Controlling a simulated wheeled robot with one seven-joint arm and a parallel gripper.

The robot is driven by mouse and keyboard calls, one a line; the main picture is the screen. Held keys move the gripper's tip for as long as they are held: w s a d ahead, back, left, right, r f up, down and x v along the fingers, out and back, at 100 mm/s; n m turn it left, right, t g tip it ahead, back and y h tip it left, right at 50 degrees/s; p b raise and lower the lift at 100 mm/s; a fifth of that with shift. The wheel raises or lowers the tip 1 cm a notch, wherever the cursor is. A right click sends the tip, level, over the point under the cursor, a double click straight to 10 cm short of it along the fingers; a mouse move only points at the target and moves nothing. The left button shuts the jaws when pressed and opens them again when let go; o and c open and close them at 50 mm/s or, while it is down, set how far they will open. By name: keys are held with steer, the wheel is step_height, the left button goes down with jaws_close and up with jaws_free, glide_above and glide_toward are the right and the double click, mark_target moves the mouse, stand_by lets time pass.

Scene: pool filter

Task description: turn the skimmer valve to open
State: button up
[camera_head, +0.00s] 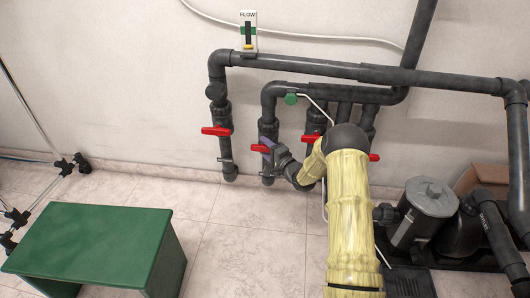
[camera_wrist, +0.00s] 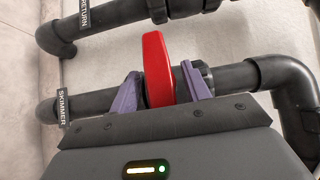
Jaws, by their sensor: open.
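The skimmer valve's red handle (camera_wrist: 158,65) stands between the two purple fingers of my gripper (camera_wrist: 160,82) in the wrist view. It lies across its dark pipe, whose tag (camera_wrist: 63,107) reads SKIMMER. The fingers are open, one on each side of the handle; a gap shows on the right, and contact on the left is hard to judge. In the head view my gripper (camera_head: 270,150) is at the second valve from the left, where part of the red handle (camera_head: 257,148) shows. The rest is hidden by my gripper and arm.
Another red-handled valve (camera_head: 216,131) is on the left pipe, and more stand behind my arm. A RETURN-tagged pipe (camera_wrist: 108,14) runs alongside. A flow gauge (camera_head: 248,32) is above. A green bench (camera_head: 95,235) stands front left, a grey pump (camera_head: 425,205) right.

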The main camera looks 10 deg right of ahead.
steer(key=shift+w+a, duration=0.1)
steer(key=shift+w, duration=0.15)
steer(key=c, duration=1)
